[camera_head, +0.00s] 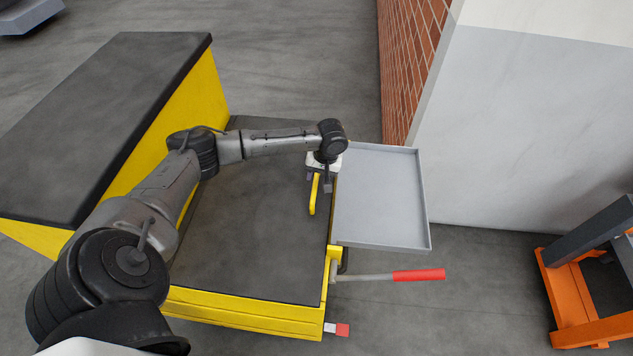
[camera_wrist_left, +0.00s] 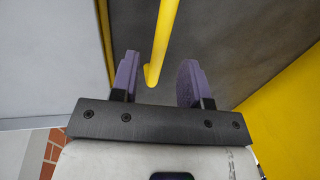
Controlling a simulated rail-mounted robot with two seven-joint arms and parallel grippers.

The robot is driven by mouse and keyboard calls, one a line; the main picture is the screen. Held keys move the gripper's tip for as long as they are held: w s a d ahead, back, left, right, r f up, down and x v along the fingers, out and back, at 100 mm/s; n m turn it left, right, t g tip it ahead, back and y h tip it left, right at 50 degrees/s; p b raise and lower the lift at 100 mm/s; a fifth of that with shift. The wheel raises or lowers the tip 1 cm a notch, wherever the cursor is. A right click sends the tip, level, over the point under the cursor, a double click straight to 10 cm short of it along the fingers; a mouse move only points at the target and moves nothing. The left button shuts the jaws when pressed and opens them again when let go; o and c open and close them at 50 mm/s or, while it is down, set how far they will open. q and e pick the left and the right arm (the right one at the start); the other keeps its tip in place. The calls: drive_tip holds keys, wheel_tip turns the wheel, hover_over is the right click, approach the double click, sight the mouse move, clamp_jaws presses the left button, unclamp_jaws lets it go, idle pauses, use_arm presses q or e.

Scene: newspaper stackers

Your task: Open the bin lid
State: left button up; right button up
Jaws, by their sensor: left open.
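The bin lid (camera_head: 250,235) is a flat dark grey panel with yellow edges, and it lies closed in the head view. A yellow bar handle (camera_head: 313,196) stands on it near its right edge; it also shows in the left wrist view (camera_wrist_left: 164,38). My left gripper (camera_head: 322,182) is over the handle's far end. In the left wrist view my left gripper's two purple fingers (camera_wrist_left: 158,77) are apart, with the bar's end between them and gaps on both sides. I cannot tell whether either finger touches it. My right gripper is not in view.
A grey tray (camera_head: 380,200) sits right of the lid. A lever with a red grip (camera_head: 418,275) sticks out below it. A raised black and yellow box (camera_head: 110,110) stands left. A white-grey block (camera_head: 530,130) and an orange frame (camera_head: 575,300) are at right.

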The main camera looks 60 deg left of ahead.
sight(316, 183)
use_arm(q)
drive_tip(key=shift+s+a+f, duration=0.1)
drive_tip(key=shift+s+f, duration=0.05)
drive_tip(key=shift+f, duration=0.65)
drive_tip(key=shift+s+a+f, duration=0.1)
drive_tip(key=shift+s+f, duration=0.05)
drive_tip(key=shift+f, duration=0.65)
drive_tip(key=shift+c, duration=0.4)
clamp_jaws()
